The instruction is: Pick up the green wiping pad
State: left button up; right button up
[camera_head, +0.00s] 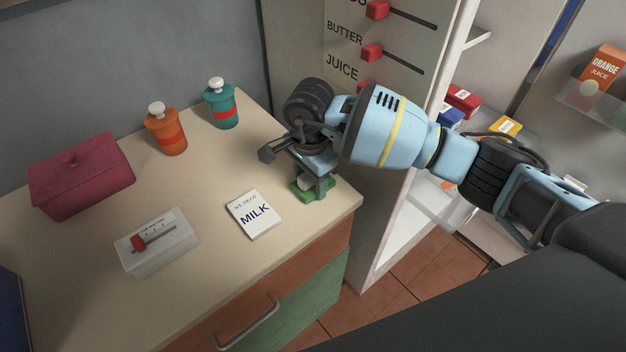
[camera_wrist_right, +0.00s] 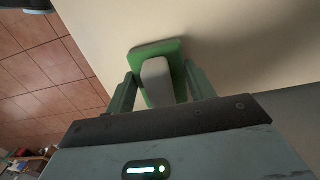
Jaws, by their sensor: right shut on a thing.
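The green wiping pad (camera_head: 301,192) is at the right end of the counter, close to its edge, partly covered by my right gripper. In the right wrist view the pad (camera_wrist_right: 140,52) shows a green base with a pale grey raised handle (camera_wrist_right: 156,80). My right gripper (camera_head: 316,180) comes down over the pad from above. In the right wrist view the right gripper's fingers (camera_wrist_right: 158,88) are on either side of the handle, shut on the pad. I cannot tell whether the pad touches the counter. My left gripper is not in view.
The counter (camera_head: 200,290) holds a milk notepad (camera_head: 254,214), a clear box with a red slider (camera_head: 157,243), a maroon lidded box (camera_head: 82,176), an orange bottle (camera_head: 166,131) and a teal bottle (camera_head: 221,105). An open fridge (camera_head: 395,235) stands at the right.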

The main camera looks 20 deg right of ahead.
jog(key=shift+r, duration=0.15)
jog(key=shift+r, duration=0.6)
jog(key=shift+s+d+r, duration=0.15)
jog(key=shift+r, duration=0.4)
jog(key=shift+s+d+r, duration=0.1)
jog(key=shift+s+r, duration=0.05)
jog(key=shift+r, duration=0.35)
jog(key=s+d, duration=0.2)
jog(key=s, duration=0.2)
jog(key=s+d+r+b, duration=0.1)
jog(key=s+d, duration=0.2)
jog(key=s, duration=0.1)
jog(key=s+d, duration=0.2)
jog(key=s, duration=0.3)
jog(key=shift+d+r, duration=0.25)
jog(key=shift+d, duration=0.15)
